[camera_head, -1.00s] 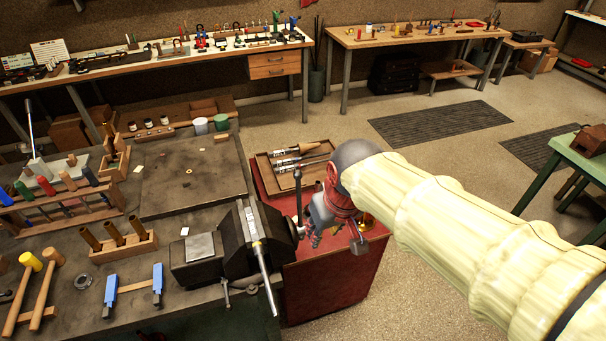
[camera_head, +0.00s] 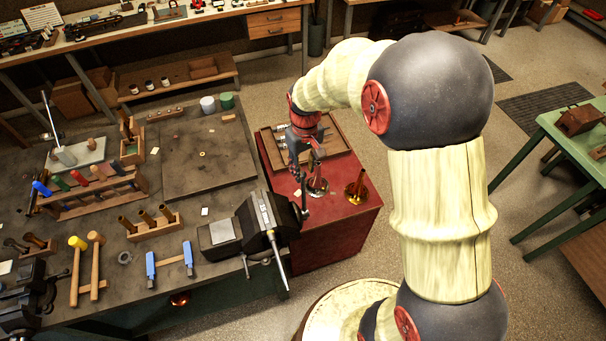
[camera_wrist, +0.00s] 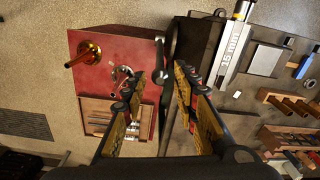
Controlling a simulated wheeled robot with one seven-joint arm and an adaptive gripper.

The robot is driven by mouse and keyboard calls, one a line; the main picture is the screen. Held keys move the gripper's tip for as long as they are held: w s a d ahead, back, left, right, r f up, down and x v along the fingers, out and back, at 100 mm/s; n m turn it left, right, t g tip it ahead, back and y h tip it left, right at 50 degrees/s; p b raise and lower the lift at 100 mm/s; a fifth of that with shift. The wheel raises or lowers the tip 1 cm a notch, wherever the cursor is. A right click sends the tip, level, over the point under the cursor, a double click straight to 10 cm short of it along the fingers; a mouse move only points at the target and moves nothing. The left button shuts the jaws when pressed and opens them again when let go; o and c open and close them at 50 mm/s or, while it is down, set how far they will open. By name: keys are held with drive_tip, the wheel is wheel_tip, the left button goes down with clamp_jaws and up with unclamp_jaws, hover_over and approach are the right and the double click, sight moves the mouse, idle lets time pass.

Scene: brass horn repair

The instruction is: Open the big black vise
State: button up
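The big black vise (camera_head: 278,212) is fixed at the right edge of the grey workbench (camera_head: 100,215). It also shows in the wrist view (camera_wrist: 196,42), with a pale "15 mm" bar (camera_wrist: 237,45) along it. How far its jaws are apart I cannot tell. A thin metal handle bar (camera_wrist: 162,78) with a ball end stands at the vise's outer end. My gripper (camera_head: 304,180) points down beside that end. In the wrist view my gripper (camera_wrist: 164,76) is open, its two fingers on either side of the handle bar; contact is not clear.
A red cabinet (camera_head: 345,222) stands right of the vise, with a brass funnel-shaped piece (camera_head: 356,188) and a wooden tray (camera_head: 338,135) on it. Mallets (camera_head: 88,268) and a blue-ended clamp (camera_head: 170,262) lie left of the vise.

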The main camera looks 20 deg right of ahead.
sight(303, 183)
drive_tip(key=shift+f+p, duration=0.65)
drive_tip(key=shift+f, duration=3.3)
drive_tip(key=shift+c, duration=1)
clamp_jaws()
